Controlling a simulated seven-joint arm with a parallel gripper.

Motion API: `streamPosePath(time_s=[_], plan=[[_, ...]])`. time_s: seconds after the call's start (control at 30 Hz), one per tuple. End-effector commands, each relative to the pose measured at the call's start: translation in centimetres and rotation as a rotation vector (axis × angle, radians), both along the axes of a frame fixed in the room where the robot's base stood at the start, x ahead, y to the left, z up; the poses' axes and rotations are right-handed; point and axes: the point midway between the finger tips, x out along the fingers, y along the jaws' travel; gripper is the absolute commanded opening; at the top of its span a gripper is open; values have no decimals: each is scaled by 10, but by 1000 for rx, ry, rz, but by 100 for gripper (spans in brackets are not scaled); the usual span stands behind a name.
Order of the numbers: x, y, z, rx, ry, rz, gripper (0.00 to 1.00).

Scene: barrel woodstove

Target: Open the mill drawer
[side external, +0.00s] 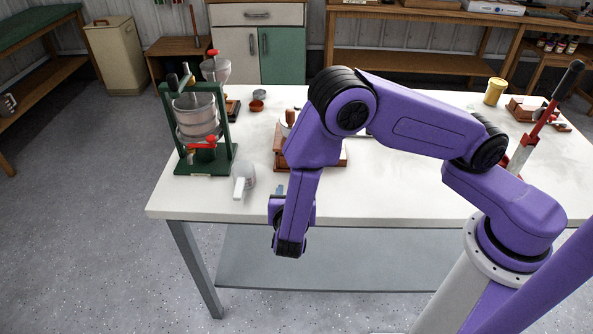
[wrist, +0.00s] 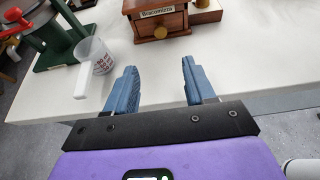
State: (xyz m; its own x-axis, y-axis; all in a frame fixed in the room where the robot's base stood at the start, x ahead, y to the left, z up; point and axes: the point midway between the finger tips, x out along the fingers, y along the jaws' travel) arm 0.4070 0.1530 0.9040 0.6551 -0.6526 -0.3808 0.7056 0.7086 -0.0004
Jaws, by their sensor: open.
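The mill (wrist: 158,16) is a brown wooden box with a label plate on its front, at the top middle of the wrist view. A round brass-coloured knob (wrist: 160,32) sits on its front, below the label, and the drawer looks shut. In the side view the mill (side external: 279,158) is mostly hidden behind my arm. My gripper (wrist: 160,82) has two blue fingers spread apart with nothing between them. It is in front of the mill, near the table's front edge, apart from the knob. In the side view one blue fingertip (side external: 280,191) shows past my wrist.
A clear measuring cup with a white handle (side external: 243,182) stands left of my gripper, also in the wrist view (wrist: 92,60). A green press (side external: 228,130) stands behind it. Another wooden piece (wrist: 206,13) is right of the mill. The white tabletop (wrist: 250,60) is clear at right.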

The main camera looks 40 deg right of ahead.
Motion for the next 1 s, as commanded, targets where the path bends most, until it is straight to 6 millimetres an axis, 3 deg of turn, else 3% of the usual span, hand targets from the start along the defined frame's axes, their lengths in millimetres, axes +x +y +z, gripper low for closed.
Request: streamPosePath(time_s=[0.63, 1.0], plan=[[77, -80, -46, 2, 2, -7, 54], [99, -101, -59, 1, 2, -3, 54]])
